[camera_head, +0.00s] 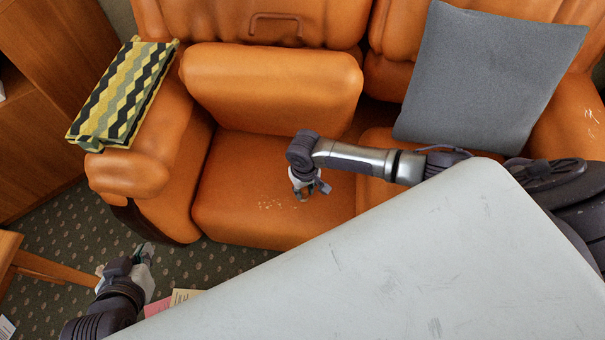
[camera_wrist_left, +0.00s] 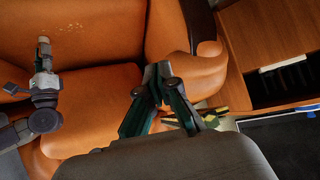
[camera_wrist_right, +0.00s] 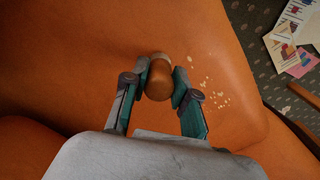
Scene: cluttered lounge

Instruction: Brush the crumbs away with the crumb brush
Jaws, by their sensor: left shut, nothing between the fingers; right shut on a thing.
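Pale crumbs (camera_head: 278,204) lie scattered on the left orange seat cushion, near its front. They also show in the right wrist view (camera_wrist_right: 212,88), to the right of my right gripper. My right gripper (camera_wrist_right: 160,82) is shut on the crumb brush (camera_wrist_right: 159,77), whose rounded brown wooden end shows between the fingers. In the head view my right gripper (camera_head: 309,188) is over the seat, just right of the crumbs. My left gripper (camera_head: 141,264) is shut and empty, over the carpet in front of the sofa; its fingers also show in the left wrist view (camera_wrist_left: 163,80).
The orange sofa (camera_head: 150,172) has a patterned throw (camera_head: 122,95) on its left arm and a grey cushion (camera_head: 482,75) at right. A pale tabletop (camera_head: 420,265) fills the front right. Papers (camera_head: 180,298) lie on the carpet. A wooden cabinet (camera_head: 50,60) stands at left.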

